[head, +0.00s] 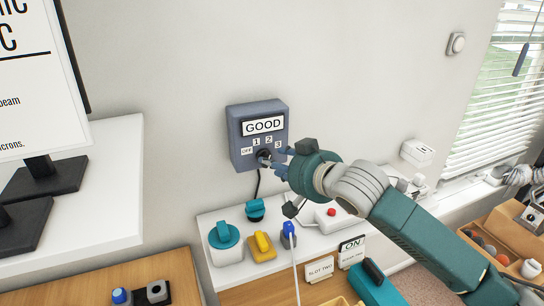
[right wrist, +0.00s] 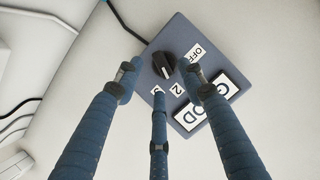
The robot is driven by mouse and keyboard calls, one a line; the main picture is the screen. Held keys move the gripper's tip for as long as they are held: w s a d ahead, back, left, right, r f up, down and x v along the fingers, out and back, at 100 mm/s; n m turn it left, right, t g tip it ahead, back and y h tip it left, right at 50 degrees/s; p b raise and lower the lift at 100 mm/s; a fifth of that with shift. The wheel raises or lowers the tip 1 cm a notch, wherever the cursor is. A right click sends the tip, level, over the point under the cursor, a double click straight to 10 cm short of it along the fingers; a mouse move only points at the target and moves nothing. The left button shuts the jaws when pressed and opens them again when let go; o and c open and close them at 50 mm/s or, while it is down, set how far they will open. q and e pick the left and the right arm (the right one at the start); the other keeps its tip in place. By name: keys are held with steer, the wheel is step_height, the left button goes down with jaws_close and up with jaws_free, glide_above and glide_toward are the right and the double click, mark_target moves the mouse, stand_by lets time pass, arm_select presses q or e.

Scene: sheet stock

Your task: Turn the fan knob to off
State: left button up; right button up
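The fan control is a blue-grey box (head: 235,135) on the wall with a GOOD plate and labels OFF, 1, 2 and 3. Its black round knob (head: 264,155) sits below the labels, partly covered by my fingers. In the right wrist view the knob (right wrist: 163,65) shows a short white mark on the side toward the 2 and 3 labels; its exact setting is hard to tell. My right gripper (head: 274,161) is at the knob, its three blue fingers (right wrist: 159,75) spread around it. The fingers look open, with no clear contact. My left gripper is out of view.
A white shelf (head: 206,275) below the box carries a teal-topped jar (head: 224,236), a yellow block (head: 262,246) and a blue-topped item (head: 289,234). A black cable (head: 258,185) hangs under the box. The wall left of the box is clear.

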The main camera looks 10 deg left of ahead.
steer(key=x, duration=0.3)
steer(key=shift+p, duration=0.3)
jaws_close()
